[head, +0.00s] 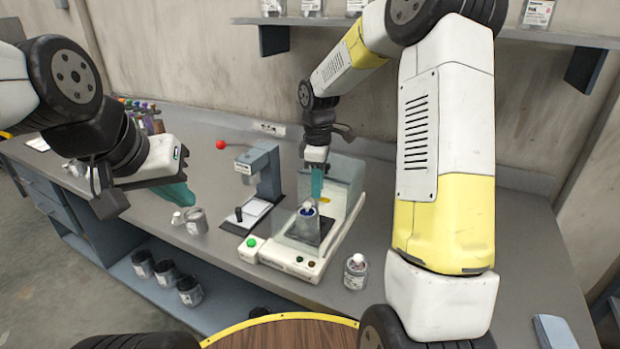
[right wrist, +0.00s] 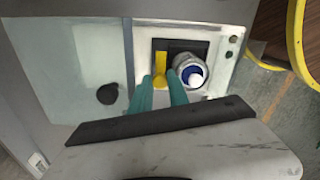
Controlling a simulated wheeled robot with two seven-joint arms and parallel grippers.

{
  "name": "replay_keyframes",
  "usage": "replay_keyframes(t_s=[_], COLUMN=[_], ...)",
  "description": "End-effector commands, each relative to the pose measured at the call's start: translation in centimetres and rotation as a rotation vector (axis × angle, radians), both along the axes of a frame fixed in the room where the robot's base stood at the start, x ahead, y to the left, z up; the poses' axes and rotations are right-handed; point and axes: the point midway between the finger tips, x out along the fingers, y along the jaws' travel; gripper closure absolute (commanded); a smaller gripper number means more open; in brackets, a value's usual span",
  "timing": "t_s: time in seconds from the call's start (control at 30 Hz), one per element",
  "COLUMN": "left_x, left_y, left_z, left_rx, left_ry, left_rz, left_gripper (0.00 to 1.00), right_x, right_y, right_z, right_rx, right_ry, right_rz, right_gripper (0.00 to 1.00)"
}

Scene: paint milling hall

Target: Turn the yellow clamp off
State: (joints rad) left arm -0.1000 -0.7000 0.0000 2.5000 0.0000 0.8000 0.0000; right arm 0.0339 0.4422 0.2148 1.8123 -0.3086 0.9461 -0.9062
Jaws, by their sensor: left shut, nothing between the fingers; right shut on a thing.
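The yellow clamp (right wrist: 159,68) shows as a short yellow lever over the dark square plate of the white machine (head: 345,222). In the head view only a small yellow bit of it (head: 325,200) shows beside the fingers. My right gripper (head: 316,187) reaches down over the machine from behind the can. In the right wrist view its teal fingers (right wrist: 160,84) are closed on the yellow lever, one on each side. A can with a white and blue top (head: 304,213) stands on the plate next to the lever. My left gripper (head: 178,196) is shut and empty above the bench's left part.
A grey stand with a red-knobbed lever (head: 262,170) is left of the machine. A grey can (head: 196,221) and a jar (head: 355,271) stand on the bench. A green button (head: 252,243) is on the machine's front.

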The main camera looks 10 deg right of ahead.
Motion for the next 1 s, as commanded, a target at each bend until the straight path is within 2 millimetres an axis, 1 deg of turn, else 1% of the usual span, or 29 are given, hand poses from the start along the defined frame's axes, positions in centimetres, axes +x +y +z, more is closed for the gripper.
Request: replay_keyframes(t_s=[0.13,0.17,0.23,0.27,0.53,0.63,0.77,0.9,1.0], left_x=[0.0,0.0,0.0,0.0,0.0,0.0,0.0,0.0,0.0], left_y=[0.0,0.0,0.0,0.0,0.0,0.0,0.0,0.0,0.0], left_z=[0.0,0.0,0.0,0.0,0.0,0.0,0.0,0.0,0.0], left_rx=[0.000,0.000,0.000,0.000,0.000,0.000,0.000,0.000,0.000], left_ry=[0.000,0.000,0.000,0.000,0.000,0.000,0.000,0.000,0.000], left_rz=[0.000,0.000,0.000,0.000,0.000,0.000,0.000,0.000,0.000], left_gripper=[1.00,1.00,1.00,1.00,1.00,1.00,1.00,1.00,1.00], right_x=[0.1,0.1,0.1,0.1,0.0,0.1,0.1,0.2,0.2], right_y=[0.0,0.0,0.0,0.0,0.0,0.0,0.0,0.0,0.0], right_z=[0.1,0.1,0.1,0.1,0.1,0.6,2.4,4.9,6.4], right_rx=[0.000,0.000,0.000,0.000,-0.001,0.000,0.000,0.000,0.000], right_ry=[-0.004,-0.004,-0.004,-0.003,-0.002,-0.003,-0.006,-0.006,-0.005], right_rz=[0.000,0.000,0.000,0.000,-0.001,-0.001,-0.001,-0.001,-0.001], right_gripper=[1.00,0.73,0.59,0.57,0.57,0.57,0.57,0.57,0.57])
